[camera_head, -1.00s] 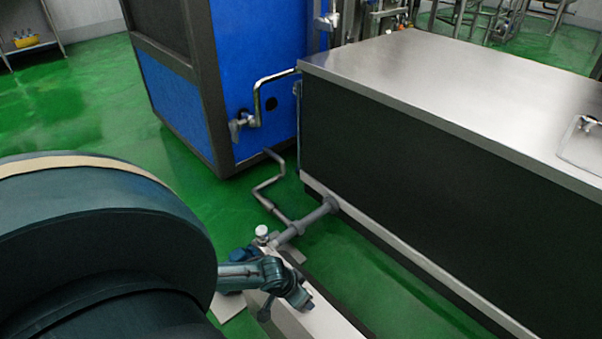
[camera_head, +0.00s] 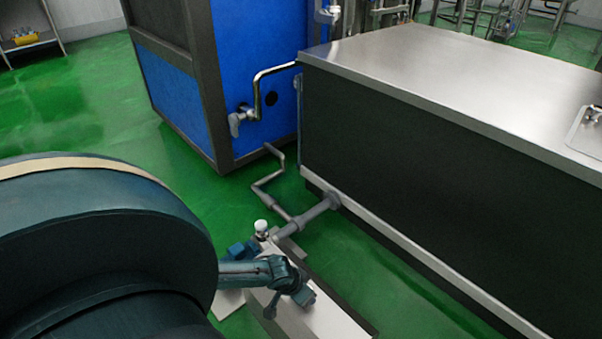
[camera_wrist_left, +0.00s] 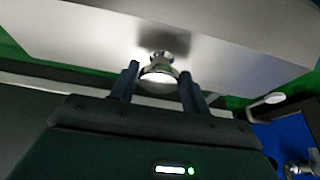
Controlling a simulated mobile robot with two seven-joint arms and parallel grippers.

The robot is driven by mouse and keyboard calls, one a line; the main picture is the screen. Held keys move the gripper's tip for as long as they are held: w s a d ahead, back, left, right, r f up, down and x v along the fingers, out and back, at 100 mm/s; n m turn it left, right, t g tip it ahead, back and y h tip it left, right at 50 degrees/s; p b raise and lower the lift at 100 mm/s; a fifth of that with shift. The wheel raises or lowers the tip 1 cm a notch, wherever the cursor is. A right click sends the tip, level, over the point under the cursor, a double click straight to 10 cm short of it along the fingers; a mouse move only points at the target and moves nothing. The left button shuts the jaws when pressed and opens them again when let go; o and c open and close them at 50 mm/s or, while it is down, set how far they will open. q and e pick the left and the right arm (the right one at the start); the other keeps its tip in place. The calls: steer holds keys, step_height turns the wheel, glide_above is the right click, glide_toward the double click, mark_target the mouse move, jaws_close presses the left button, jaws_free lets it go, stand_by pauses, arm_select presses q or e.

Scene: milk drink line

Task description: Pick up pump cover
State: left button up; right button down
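A shiny round metal piece (camera_wrist_left: 160,78), which may be the pump cover, shows between the two fingers of my left gripper (camera_wrist_left: 160,70) in the left wrist view. It fills most of the gap. Whether the fingers touch it is unclear. Behind it is a pale metal surface (camera_wrist_left: 90,38). In the head view my large teal left arm hides the lower left. A smaller teal jointed part (camera_head: 265,272) shows over a low pale base (camera_head: 322,318). My right gripper is out of view.
A blue cabinet (camera_head: 235,60) with a bent pipe and valve handle (camera_head: 240,120) stands behind. A steel-topped dark unit (camera_head: 430,70) fills the right. A grey floor pipe (camera_head: 310,215) runs near the base, beside a white-capped fitting (camera_head: 262,228). Green floor is open at left.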

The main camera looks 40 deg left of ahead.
arm_select(q)
jaws_close()
stand_by(0.4)
steer(key=shift+w+r, duration=0.1)
steer(key=shift+r, duration=0.05)
